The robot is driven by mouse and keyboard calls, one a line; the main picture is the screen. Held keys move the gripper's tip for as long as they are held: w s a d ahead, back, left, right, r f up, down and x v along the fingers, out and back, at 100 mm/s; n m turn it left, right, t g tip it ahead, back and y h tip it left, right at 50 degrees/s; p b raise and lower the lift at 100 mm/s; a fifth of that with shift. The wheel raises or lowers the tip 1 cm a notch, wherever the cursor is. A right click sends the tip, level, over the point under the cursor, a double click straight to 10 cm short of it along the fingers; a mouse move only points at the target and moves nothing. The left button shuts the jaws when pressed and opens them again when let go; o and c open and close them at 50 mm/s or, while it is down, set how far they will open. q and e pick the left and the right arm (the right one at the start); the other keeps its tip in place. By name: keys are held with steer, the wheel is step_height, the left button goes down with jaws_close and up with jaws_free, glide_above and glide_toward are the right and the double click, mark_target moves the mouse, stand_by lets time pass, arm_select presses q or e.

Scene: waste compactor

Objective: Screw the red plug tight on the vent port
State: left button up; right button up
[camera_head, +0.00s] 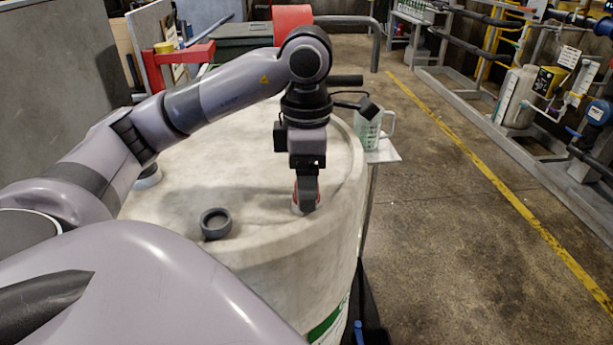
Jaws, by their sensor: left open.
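My left gripper (306,207) points straight down over the top of a large off-white drum (175,210), near its right side. It is open, with its fingers around or right beside a small pale port with a little red on it (296,196). The red is probably the plug, but the fingers hide most of it. I cannot tell whether the plug sits straight or how far it is seated. A dark grey open ring (215,223) stands on the drum top, left of the gripper. My right gripper is out of view.
A grey-white fitting (147,176) sits at the drum's left, partly behind my arm. A jug (368,132) stands on a small white surface (384,152) beyond the drum's right edge. A red frame (178,57) stands behind. The floor at the right is clear.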

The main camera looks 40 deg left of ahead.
arm_select(q)
steer(key=n+p, duration=0.1)
steer(key=n, duration=0.4)
steer(key=shift+n, duration=0.3)
steer(key=n, duration=0.5)
steer(key=shift+p, duration=0.4)
steer(key=c, duration=1.2)
steer(key=shift+o, duration=0.2)
steer(key=m+b, duration=0.1)
steer(key=m, duration=0.1)
steer(key=shift+f+m, duration=0.1)
steer(key=shift+m, duration=0.2)
steer(key=shift+m+b, duration=0.55)
steer(key=shift+m, duration=1.45)
steer(key=o, duration=1.3)
steer(key=shift+c, duration=0.2)
